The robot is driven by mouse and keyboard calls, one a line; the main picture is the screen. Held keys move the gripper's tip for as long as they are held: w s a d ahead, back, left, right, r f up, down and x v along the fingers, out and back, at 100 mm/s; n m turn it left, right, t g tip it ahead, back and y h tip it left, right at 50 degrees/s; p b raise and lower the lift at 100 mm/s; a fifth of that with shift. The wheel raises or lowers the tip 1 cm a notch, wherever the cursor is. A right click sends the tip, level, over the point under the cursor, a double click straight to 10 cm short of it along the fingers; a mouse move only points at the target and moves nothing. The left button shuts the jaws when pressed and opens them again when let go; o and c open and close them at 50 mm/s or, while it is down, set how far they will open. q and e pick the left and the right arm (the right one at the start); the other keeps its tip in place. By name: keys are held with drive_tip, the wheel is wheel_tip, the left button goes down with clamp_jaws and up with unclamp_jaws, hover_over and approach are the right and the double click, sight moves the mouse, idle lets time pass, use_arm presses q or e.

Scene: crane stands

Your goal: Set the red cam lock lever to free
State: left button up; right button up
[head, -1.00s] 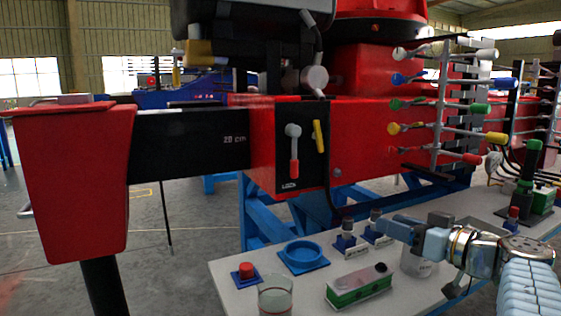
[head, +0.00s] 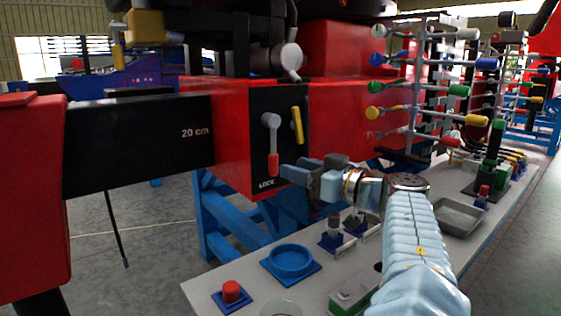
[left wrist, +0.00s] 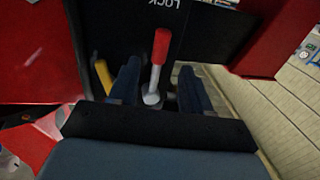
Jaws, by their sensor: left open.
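The red cam lock lever (head: 272,145) has a grey pivot and arm with a red grip. It hangs down on a black panel (head: 285,97), its red end just above the word LOCK. In the left wrist view the lever (left wrist: 160,48) shows in the gap between my two dark fingers, with the red grip pointing up in that picture. My left gripper (head: 292,171) is open, just right of the red grip in the head view. I cannot tell whether a finger touches the lever. My right gripper is not in view.
A yellow handle (head: 297,125) sits close right of the lever on the same panel. Racks of coloured knobs (head: 440,85) stand at right. Below, a pale bench (head: 215,280) holds a blue round dish (head: 291,262), a red button (head: 231,291) and a grey tray (head: 460,215).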

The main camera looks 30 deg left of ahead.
sight(277, 162)
use_arm(q)
drive_tip(key=a, duration=0.2)
drive_tip(key=w+a, duration=0.1)
drive_tip(key=a, duration=0.2)
drive_tip(key=shift+c, duration=0.2)
clamp_jaws()
